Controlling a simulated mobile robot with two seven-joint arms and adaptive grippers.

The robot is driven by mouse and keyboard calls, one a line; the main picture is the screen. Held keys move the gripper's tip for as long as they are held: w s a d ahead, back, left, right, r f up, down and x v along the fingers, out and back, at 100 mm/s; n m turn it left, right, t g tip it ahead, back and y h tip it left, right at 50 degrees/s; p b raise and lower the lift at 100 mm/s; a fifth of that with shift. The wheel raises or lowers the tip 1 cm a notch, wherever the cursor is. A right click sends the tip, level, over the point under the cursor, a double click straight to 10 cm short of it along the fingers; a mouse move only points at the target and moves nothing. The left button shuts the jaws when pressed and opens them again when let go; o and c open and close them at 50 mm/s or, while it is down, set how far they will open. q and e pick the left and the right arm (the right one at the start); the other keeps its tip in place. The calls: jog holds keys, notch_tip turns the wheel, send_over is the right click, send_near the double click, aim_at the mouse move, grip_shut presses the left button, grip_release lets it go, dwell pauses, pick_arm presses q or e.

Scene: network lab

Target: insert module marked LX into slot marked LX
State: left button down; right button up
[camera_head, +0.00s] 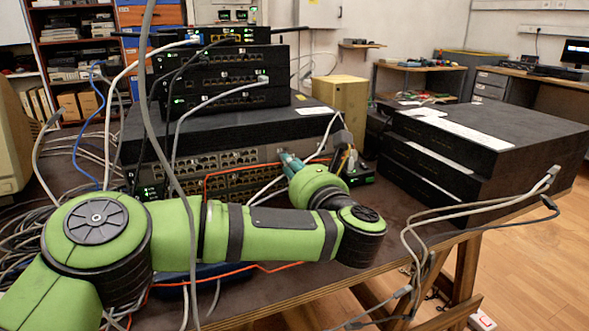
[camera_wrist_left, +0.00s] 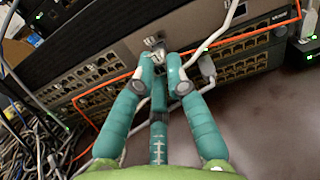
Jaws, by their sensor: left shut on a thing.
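My left gripper (camera_head: 292,160) is at the front of the rack switches, its teal fingers pointing at the port panel. In the left wrist view its fingers (camera_wrist_left: 165,66) are closed together on a small silver module (camera_wrist_left: 155,43). The module is at or just in front of the upper switch's face (camera_wrist_left: 100,68); I cannot tell whether it is in a slot. No LX mark is readable on the module or the slots. In the head view the module is too small to make out. My right gripper is not in view.
An orange cable (camera_wrist_left: 120,76) and a white cable (camera_wrist_left: 231,16) run across the switch front near the fingers. Smaller boxes (camera_head: 225,75) are stacked above. Black units (camera_head: 480,145) stand at the right. Loose cables (camera_wrist_left: 20,130) crowd the left.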

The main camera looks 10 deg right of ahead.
pick_arm(q)
jog(key=shift+b+x, duration=0.65)
jog(key=shift+x, duration=0.3)
dwell(0.3)
jog(key=c, duration=1.2)
grip_release()
jog(key=v, duration=1.2)
jog(key=shift+f, duration=0.1)
